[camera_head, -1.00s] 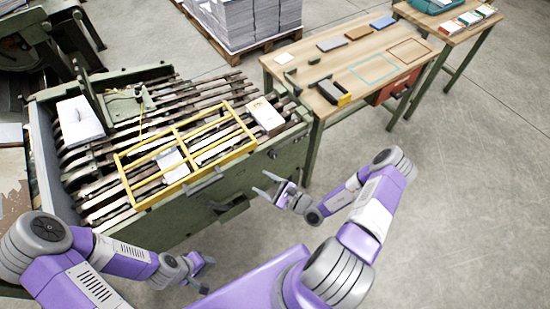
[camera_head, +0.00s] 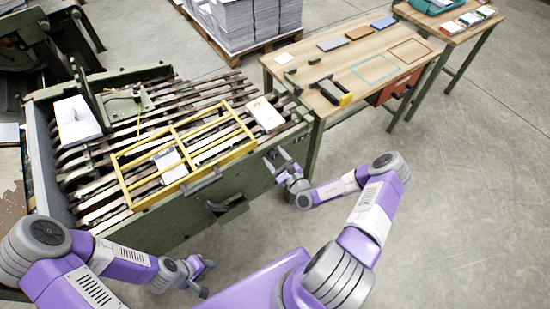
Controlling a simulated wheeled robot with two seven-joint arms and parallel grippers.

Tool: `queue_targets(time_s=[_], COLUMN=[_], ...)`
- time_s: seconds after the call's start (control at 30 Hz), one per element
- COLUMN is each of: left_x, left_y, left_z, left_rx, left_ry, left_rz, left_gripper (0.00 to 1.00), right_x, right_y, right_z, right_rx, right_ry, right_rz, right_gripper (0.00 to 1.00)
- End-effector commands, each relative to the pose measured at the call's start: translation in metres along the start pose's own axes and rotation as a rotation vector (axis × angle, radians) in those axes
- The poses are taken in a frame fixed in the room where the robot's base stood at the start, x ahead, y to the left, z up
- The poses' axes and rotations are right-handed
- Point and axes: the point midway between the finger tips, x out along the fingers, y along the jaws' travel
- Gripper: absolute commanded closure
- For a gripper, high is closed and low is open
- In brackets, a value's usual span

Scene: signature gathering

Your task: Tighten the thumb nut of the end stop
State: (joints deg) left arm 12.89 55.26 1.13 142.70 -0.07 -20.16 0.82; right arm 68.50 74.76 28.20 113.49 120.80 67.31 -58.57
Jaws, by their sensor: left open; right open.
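The green end stop (camera_head: 124,104) stands on the slatted bed of the machine at the back left, beside a tall green plate. A small dark knob, likely its thumb nut (camera_head: 137,90), is on top; it is too small to tell how tight it is. A thin yellow line runs down from near it. My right gripper (camera_head: 275,158) is open and empty, in front of the machine's front right side, well apart from the end stop. My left gripper (camera_head: 207,279) is open and empty, low in front of the machine.
A yellow guard frame (camera_head: 175,133) spans the front of the slats. Printed sheets (camera_head: 77,121) (camera_head: 265,113) lie at the left and right of the bed. A wooden table (camera_head: 350,56) with a black and yellow tool (camera_head: 332,91) stands at right. The floor at right is clear.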

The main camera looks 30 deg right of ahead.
Motion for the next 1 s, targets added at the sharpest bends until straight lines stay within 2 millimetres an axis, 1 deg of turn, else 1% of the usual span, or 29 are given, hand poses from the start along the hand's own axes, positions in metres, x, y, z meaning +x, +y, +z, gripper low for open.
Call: queue_targets(time_s=[0.13, 0.5, 0.77, 1.0], left_x=[0.0, 0.0, -0.004, -0.017], left_y=[0.0, 0.0, 0.001, 0.006], left_z=[0.0, 0.0, 0.0, 0.001], left_rx=[0.0, 0.0, 0.0, 0.0], left_ry=[0.0, 0.0, 0.0, 0.0], left_rz=[0.0, 0.0, 0.0, 0.0], left_gripper=[0.57, 0.57, 0.57, 0.57], right_x=[0.0, 0.0, -0.001, 0.0], right_y=[0.0, 0.0, 0.001, 0.0], right_z=[0.0, 0.0, 0.001, 0.002], right_rx=[0.0, 0.0, 0.028, 0.148], right_ry=[0.0, 0.0, 0.001, 0.002], right_rz=[0.001, 0.002, 0.002, 0.003], right_gripper=[0.39, 0.95, 0.95, 0.95])
